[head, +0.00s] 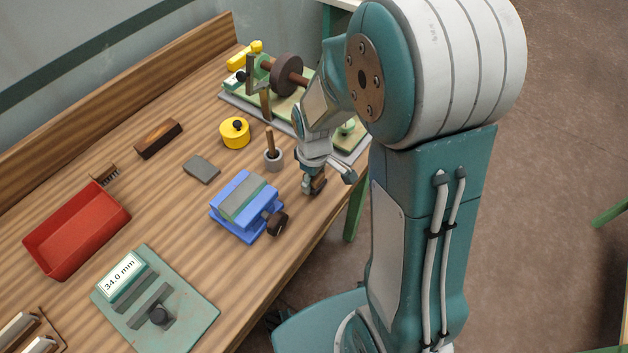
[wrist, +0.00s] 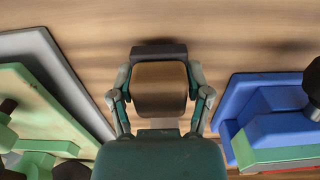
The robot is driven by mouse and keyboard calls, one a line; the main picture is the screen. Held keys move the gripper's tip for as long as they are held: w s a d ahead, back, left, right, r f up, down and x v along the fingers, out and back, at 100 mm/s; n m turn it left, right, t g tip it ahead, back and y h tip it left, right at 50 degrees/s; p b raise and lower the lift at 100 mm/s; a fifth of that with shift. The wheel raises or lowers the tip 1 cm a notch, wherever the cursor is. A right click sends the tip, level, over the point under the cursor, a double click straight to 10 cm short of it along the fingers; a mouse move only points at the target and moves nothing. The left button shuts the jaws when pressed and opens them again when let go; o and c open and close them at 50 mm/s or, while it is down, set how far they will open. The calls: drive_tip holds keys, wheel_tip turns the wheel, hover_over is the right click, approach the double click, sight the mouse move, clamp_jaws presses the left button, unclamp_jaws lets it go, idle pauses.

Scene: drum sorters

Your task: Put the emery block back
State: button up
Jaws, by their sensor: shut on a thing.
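My gripper (head: 312,184) is low over the right front part of the bench, between the blue vise and the green machine. It is shut on a brown block with a dark grey side, which I take as the emery block (wrist: 160,88). In the wrist view the two fingers (wrist: 161,104) clasp the block from left and right. In the head view only a small brown part of it shows below the fingers. I cannot tell whether the block touches the bench top.
The blue vise (head: 240,205) stands left of my gripper, and the green machine (head: 288,92) behind. A grey pot with a wooden handle (head: 273,158), yellow tin (head: 235,133), grey flat pad (head: 201,168), dark brown block (head: 158,138), red bin (head: 77,232) and green gauge plate (head: 158,300) occupy the bench.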

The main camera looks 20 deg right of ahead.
drive_tip(key=shift+a+f, duration=0.15)
drive_tip(key=shift+f, duration=0.5)
drive_tip(key=o, duration=1.1)
drive_tip(key=shift+f, duration=0.1)
wheel_tip(320, 180, up, 12)
drive_tip(key=shift+s+r, duration=0.1)
drive_tip(key=shift+r, duration=0.15)
drive_tip(key=shift+s+r+m+t, duration=0.95)
drive_tip(key=shift+s+r+m, duration=0.25)
drive_tip(key=shift+s+r, duration=0.9)
drive_tip(key=shift+s+r+m+t, duration=0.9)
drive_tip(key=shift+s+r+m, duration=0.5)
drive_tip(key=shift+s, duration=1.15)
drive_tip(key=shift+s+r+m+t, duration=1)
drive_tip(key=shift+s+r, duration=1)
drive_tip(key=shift+s, duration=0.3)
